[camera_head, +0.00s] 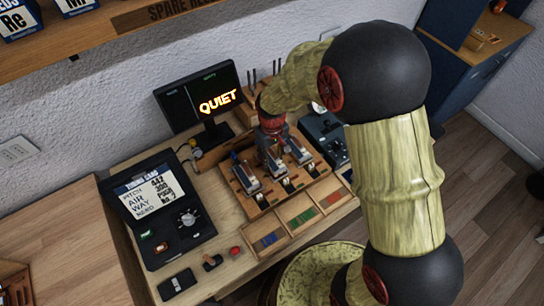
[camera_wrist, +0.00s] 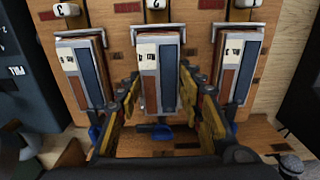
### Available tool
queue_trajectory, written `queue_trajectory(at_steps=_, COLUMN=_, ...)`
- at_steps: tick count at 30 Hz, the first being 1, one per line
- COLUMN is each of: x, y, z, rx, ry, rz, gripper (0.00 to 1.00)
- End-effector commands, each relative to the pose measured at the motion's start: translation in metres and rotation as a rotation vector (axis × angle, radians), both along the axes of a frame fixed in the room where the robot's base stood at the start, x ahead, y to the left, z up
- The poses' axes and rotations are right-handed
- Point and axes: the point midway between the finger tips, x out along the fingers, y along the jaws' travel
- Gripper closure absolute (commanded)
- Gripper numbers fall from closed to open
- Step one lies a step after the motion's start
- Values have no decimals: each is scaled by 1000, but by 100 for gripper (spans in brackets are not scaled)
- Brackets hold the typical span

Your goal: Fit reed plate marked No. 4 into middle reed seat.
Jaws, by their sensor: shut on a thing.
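In the wrist view my gripper (camera_wrist: 160,112) has its two yellow-and-black fingers on either side of the middle reed plate (camera_wrist: 172,82), shut on it. This plate has a pale label with small inverted writing that I cannot read and a dark blue-grey strip. It stands in line with the middle reed seat; whether it is fully down I cannot tell. Similar plates stand at the left (camera_wrist: 88,75) and right (camera_wrist: 240,70) seats. In the head view my gripper (camera_head: 271,150) is over the middle of the wooden reed board (camera_head: 240,193), partly hiding it.
Shallow trays with blue, green and red pieces (camera_head: 298,216) lie in front of the board. A black tuning case (camera_head: 165,215) is at left, a monitor reading QUIET (camera_head: 203,102) behind, and a dark device (camera_head: 326,135) at right.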

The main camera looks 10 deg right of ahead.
Motion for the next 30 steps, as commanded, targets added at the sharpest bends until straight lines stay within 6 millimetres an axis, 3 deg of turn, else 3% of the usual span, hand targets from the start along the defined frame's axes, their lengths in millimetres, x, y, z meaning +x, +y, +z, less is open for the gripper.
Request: queue_trajectory(at_steps=30, x=0, y=0, z=-6, rx=0, ry=0, rz=0, gripper=91)
